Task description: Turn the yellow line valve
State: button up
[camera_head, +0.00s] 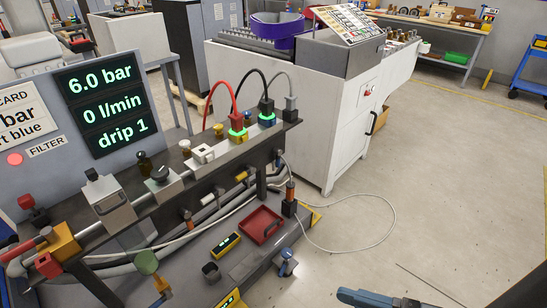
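A grey pipe rail with several fittings runs along the bench from lower left to centre. A yellow block (64,241) sits at its left end. A yellow-ringed port (238,132) with a red plug and a green glowing ring is at the right part of the rail. A small yellow cylinder (241,176) shows below the rail. I cannot tell which of these is the yellow line valve, or how it is turned. My gripper's fingertips are not in view; a blue and black part at the bottom edge cannot be identified surely.
A display (101,107) reads 6.0 bar, 0 l/min and drip 1. A red tray (261,225) and a yellow-black device (225,245) lie on the lower shelf. A loose white cable (393,222) loops onto the floor. A white cabinet (335,120) stands behind. Floor at right is mostly open.

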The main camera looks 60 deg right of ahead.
aim_at(248, 169)
jog(key=z, duration=0.9)
jog(key=i+j+z, duration=0.2)
jog(key=i+j, duration=0.15)
jog(key=j, duration=0.25)
